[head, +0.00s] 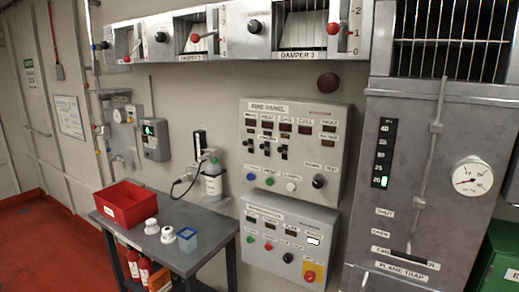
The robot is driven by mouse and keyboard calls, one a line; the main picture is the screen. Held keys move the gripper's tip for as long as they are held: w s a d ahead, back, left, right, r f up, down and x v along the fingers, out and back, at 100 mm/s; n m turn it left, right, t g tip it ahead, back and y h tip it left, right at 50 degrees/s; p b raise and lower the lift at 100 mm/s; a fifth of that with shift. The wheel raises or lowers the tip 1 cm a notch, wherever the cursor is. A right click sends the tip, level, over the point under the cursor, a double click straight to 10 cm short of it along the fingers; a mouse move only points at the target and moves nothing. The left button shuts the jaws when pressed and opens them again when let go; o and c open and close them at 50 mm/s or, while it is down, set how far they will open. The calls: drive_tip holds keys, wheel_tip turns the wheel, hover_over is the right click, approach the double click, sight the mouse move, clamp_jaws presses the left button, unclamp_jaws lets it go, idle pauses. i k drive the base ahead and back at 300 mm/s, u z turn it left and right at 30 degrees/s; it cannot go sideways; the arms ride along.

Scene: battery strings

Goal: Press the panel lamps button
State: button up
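The grey fire panel (335,120) is mounted on the wall right of centre in the head view. It has a row of small dark displays and several black switches. Along its lower edge are a blue button (251,176), a green button (269,181), a white button (291,186) and a black knob (318,181). The small labels are too blurred to read, so I cannot tell which one is the panel lamps button. My gripper is not in view, and nothing touches the panel.
A second control box (330,222) hangs directly below. A grey table (150,240) with a red bin (125,203), white round parts and a blue open box (187,239) stands left. A metal cabinet (455,135) stands right. Damper units (300,25) run above. Red floor is open at far left.

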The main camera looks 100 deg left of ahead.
sight(290, 187)
drive_tip(key=u, duration=3.25)
